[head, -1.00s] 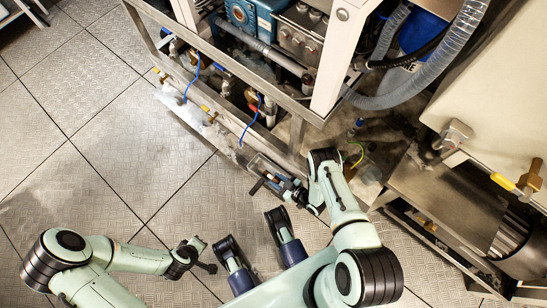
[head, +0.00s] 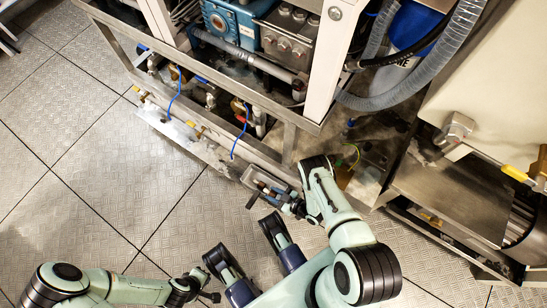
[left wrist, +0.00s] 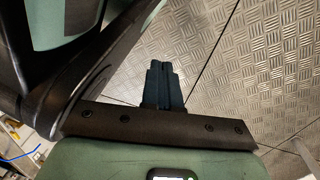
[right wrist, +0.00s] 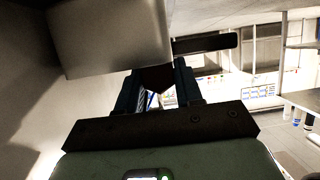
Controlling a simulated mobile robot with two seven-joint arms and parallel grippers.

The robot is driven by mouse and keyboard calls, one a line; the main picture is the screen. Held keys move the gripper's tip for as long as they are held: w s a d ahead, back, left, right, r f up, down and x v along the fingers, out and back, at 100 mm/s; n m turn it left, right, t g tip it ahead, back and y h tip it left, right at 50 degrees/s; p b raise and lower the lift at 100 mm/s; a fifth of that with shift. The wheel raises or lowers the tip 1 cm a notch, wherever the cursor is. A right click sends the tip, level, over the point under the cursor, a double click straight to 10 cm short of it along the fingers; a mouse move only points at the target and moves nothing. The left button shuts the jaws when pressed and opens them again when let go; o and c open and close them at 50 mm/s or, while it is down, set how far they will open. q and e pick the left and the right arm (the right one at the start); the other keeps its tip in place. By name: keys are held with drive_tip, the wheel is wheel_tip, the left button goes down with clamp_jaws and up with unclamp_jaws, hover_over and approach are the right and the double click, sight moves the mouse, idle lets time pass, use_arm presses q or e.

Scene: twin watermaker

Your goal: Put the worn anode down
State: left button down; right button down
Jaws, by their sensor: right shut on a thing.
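My right gripper (head: 264,190) is low beside the skid's lower frame, right of centre in the head view. Its fingers are shut on a small dark thing, seen as a dark reddish-brown piece (right wrist: 156,78) between the fingers in the right wrist view. I take it to be the worn anode; its shape is mostly hidden.
The steel skid frame (head: 200,128) with valves and blue cables stands just beyond my right gripper. Grey hoses (head: 440,70) and a steel bench (head: 445,190) are at the right. A pale block (right wrist: 112,38) looms close in the right wrist view. Patterned floor at left is clear.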

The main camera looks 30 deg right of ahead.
use_arm(q)
drive_tip(key=shift+s+f, duration=0.2)
drive_tip(key=shift+s, duration=0.05)
use_arm(e)
drive_tip(key=shift+f, duration=0.15)
drive_tip(key=c, duration=0.7)
unclamp_jaws()
drive_tip(key=shift+c, duration=0.2)
drive_tip(key=shift+s+d+r+p, duration=0.25)
drive_tip(key=shift+s+r+p, duration=0.1)
drive_tip(key=shift+r+p, duration=0.35)
use_arm(q)
drive_tip(key=w+d+r+t+p, duration=0.1)
drive_tip(key=w+r+t+p, duration=0.1)
drive_tip(key=w+r, duration=0.4)
drive_tip(key=shift+w+d+r+m+t+p, duration=0.35)
drive_tip(key=shift+r+p, duration=0.2)
drive_tip(key=shift+r, duration=0.15)
use_arm(e)
drive_tip(key=v, duration=1.1)
